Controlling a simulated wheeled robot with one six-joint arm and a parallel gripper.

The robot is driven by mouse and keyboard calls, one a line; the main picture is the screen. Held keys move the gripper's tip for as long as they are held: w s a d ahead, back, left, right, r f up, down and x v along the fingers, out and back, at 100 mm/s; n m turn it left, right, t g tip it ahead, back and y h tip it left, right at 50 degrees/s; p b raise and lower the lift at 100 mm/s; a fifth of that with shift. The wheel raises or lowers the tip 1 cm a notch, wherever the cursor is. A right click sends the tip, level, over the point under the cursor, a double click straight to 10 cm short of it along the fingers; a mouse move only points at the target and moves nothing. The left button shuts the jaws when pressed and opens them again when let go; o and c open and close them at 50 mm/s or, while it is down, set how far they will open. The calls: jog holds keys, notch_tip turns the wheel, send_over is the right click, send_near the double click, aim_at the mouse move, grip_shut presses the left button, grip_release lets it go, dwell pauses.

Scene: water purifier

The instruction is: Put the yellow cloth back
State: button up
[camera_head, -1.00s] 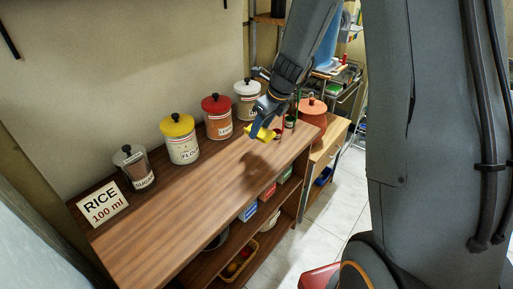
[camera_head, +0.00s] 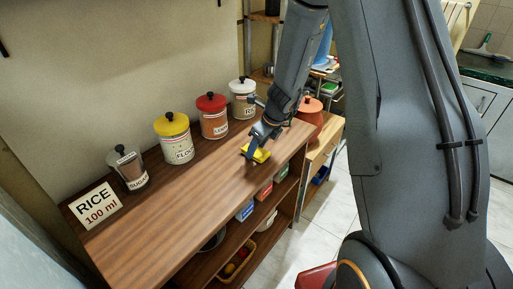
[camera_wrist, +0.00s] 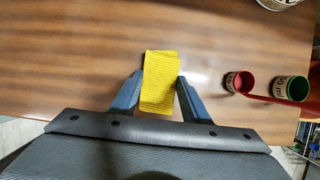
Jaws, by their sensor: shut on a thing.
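The yellow cloth (camera_head: 259,155) is a small folded piece, held low over the right part of the wooden counter top (camera_head: 190,190). My gripper (camera_head: 256,148) is shut on the yellow cloth. In the wrist view the cloth (camera_wrist: 160,78) sits between the two fingers of my gripper (camera_wrist: 158,90) and sticks out past their tips over the wood. I cannot tell whether the cloth touches the counter.
Red (camera_wrist: 239,81) and green (camera_wrist: 291,88) measuring cups lie right of the cloth in the wrist view. The counter's front middle is clear.

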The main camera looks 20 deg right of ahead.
jog(key=shift+f, duration=0.15)
jog(key=o, duration=1)
jog(key=shift+d+r, duration=0.1)
jog(key=shift+r, duration=0.45)
jog(key=v, duration=1.1)
jog(key=s+a+n+g+h, duration=0.1)
jog(key=s+n, duration=0.9)
jog(key=n, duration=0.4)
jog(key=s+a+r+n+g+h, duration=0.1)
jog(key=s+a+n, duration=0.1)
jog(key=s+n, duration=0.9)
jog(key=n, duration=0.3)
jog(key=shift+a+r+n+g+h+p, duration=0.2)
jog(key=shift+r+n+g+h+p, duration=0.1)
jog(key=shift+n+h+p, duration=0.1)
